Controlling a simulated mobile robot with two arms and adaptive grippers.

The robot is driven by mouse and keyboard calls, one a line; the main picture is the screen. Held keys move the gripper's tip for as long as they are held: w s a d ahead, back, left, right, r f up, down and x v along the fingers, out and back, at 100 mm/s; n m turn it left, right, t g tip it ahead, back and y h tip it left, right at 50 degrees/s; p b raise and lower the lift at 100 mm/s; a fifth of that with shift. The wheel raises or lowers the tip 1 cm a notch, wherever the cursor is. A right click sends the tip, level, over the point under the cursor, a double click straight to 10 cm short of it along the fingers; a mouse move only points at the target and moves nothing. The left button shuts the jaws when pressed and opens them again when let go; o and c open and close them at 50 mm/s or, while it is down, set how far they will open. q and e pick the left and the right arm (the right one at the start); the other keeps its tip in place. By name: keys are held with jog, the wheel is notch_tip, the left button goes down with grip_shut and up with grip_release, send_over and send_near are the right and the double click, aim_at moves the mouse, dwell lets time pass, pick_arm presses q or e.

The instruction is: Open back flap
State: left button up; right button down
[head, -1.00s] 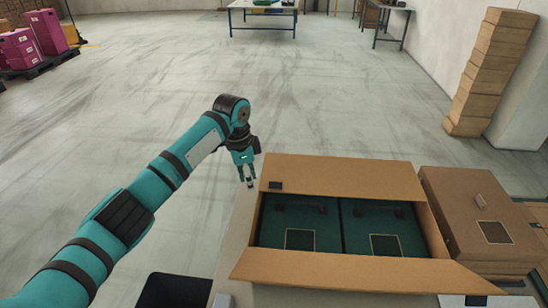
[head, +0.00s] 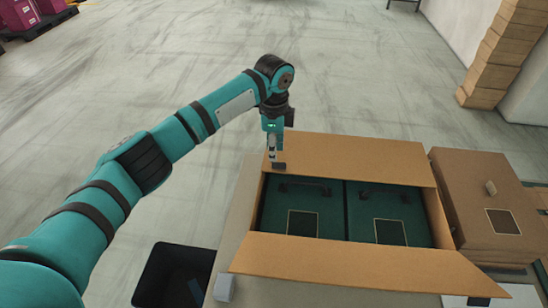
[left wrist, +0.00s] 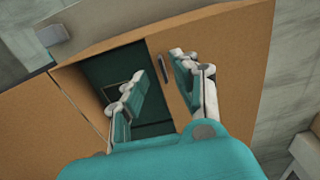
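An open brown carton holds two dark green boxes (head: 303,218) (head: 388,215) side by side. Contact cannot be told. My right gripper is out of view.
The carton's front flap (head: 360,264) is folded out toward me. A closed brown box (head: 480,195) stands to the right. A small grey block (head: 224,288) lies at the front left, beside a black bin (head: 172,276).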

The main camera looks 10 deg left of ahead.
pick_arm(q)
notch_tip(320, 180, down, 5)
jog(key=shift+f, duration=0.1)
dwell(0.3)
grip_shut()
